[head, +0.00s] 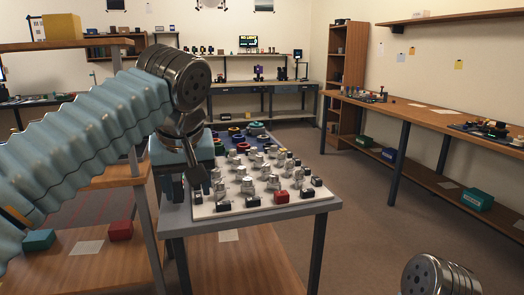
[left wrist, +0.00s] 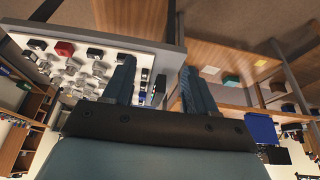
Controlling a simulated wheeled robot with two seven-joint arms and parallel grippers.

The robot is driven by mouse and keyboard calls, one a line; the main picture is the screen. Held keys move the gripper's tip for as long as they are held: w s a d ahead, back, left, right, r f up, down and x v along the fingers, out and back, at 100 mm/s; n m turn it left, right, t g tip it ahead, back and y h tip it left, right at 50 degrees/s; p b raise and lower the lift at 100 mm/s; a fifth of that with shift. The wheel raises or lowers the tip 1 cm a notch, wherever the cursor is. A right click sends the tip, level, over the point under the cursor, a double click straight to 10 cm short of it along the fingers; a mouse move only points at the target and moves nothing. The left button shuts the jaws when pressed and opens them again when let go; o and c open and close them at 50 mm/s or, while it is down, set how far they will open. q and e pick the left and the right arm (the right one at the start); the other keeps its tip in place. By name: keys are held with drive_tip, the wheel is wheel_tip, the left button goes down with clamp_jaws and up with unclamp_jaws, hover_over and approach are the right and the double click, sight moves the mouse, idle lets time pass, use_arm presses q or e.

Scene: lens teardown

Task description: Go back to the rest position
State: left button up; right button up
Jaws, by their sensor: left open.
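My left gripper (head: 196,183) hangs over the left edge of the table that carries the white board (head: 215,211), with its fingers pointing down. In the left wrist view its two fingers (left wrist: 158,90) stand apart with nothing between them. The table (head: 250,216) has a grey top; on its white board are several silver cylindrical parts (head: 247,185) and small black and red blocks (head: 281,197). Part of my right arm shows at the bottom right of the head view; its gripper is not in view.
A wooden shelf unit (head: 105,182) stands close at the left, behind my left arm. A long wooden bench (head: 420,113) runs along the right wall. The floor (head: 370,215) between the table and the bench is clear. A bookcase (head: 346,80) stands at the back.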

use_arm(q)
drive_tip(key=w+d+f+m+g+h, duration=0.15)
drive_tip(key=w+f, duration=0.25)
drive_tip(key=f, duration=0.4)
drive_tip(key=w+d+f+m, duration=0.1)
drive_tip(key=w+d+f, duration=0.2)
drive_tip(key=f, duration=0.6)
wheel_tip(320, 180, down, 19)
drive_tip(key=d+m+g+h, duration=0.2)
drive_tip(key=s+f+h, duration=0.1)
drive_tip(key=s+f, duration=0.2)
drive_tip(key=f, duration=0.3)
drive_tip(key=s+a+f, duration=0.1)
drive_tip(key=s+f, duration=0.2)
drive_tip(key=f, duration=0.3)
drive_tip(key=s+f+h, duration=0.1)
drive_tip(key=s+f, duration=0.3)
drive_tip(key=f, duration=0.3)
drive_tip(key=s+a+f+n, duration=0.2)
drive_tip(key=s+f, duration=0.5)
drive_tip(key=s, duration=0.5)
drive_tip(key=shift+s+a+f+n, duration=0.2)
drive_tip(key=shift+a+f+n, duration=0.15)
drive_tip(key=shift+a, duration=0.05)
